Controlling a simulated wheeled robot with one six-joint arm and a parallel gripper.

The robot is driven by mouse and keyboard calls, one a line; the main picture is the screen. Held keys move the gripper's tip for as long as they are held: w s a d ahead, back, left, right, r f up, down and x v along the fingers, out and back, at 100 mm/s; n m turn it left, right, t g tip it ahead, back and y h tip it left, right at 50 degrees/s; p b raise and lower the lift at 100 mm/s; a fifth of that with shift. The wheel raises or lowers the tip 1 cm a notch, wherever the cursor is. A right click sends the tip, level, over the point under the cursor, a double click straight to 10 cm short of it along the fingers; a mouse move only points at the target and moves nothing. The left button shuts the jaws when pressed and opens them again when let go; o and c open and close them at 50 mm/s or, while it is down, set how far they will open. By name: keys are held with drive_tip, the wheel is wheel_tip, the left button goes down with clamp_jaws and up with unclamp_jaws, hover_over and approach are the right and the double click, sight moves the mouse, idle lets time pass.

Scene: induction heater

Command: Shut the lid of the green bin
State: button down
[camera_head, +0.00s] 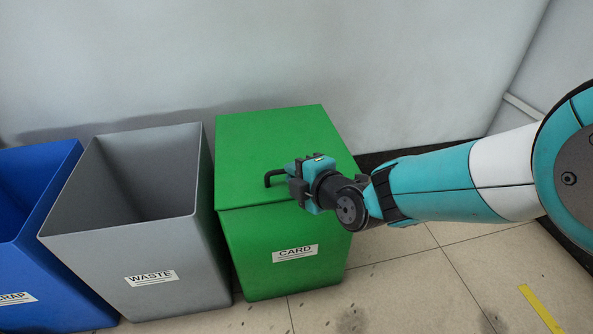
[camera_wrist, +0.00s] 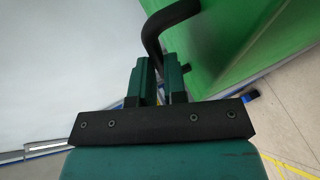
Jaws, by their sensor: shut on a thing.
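The green bin (camera_head: 280,268), labelled CARD, stands in the middle of the head view. Its green lid (camera_head: 270,135) lies across the top, and I see no clear gap along the front edge. A black bent handle (camera_head: 272,177) sits on the lid near its front. My gripper (camera_head: 290,172) is at the handle, over the lid, with my arm reaching in from the right. In the wrist view, the fingers (camera_wrist: 160,82) are shut on the handle (camera_wrist: 158,30), beside the green surface (camera_wrist: 235,45). The fingers hide part of the handle.
A grey open bin (camera_head: 140,265) labelled WASTE stands close to the left of the green bin. A blue open bin (camera_head: 45,275) is at the far left. A pale wall (camera_head: 350,60) is behind. The tiled floor (camera_head: 430,290) at the front right is clear, with a yellow strip (camera_head: 540,308).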

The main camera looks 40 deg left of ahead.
drive_tip(key=shift+d+f, duration=0.2)
drive_tip(key=shift+f, duration=0.25)
drive_tip(key=shift+d+f, duration=0.2)
drive_tip(key=shift+f, duration=0.25)
drive_tip(key=c, duration=1.2)
unclamp_jaws()
drive_tip(key=shift+o, duration=0.2)
drive_tip(key=r+p+v, duration=0.1)
drive_tip(key=p+v, duration=0.1)
drive_tip(key=v, duration=1.5)
drive_tip(key=shift+r+p, duration=0.15)
drive_tip(key=shift+p, duration=0.25)
drive_tip(key=shift+a, duration=0.1)
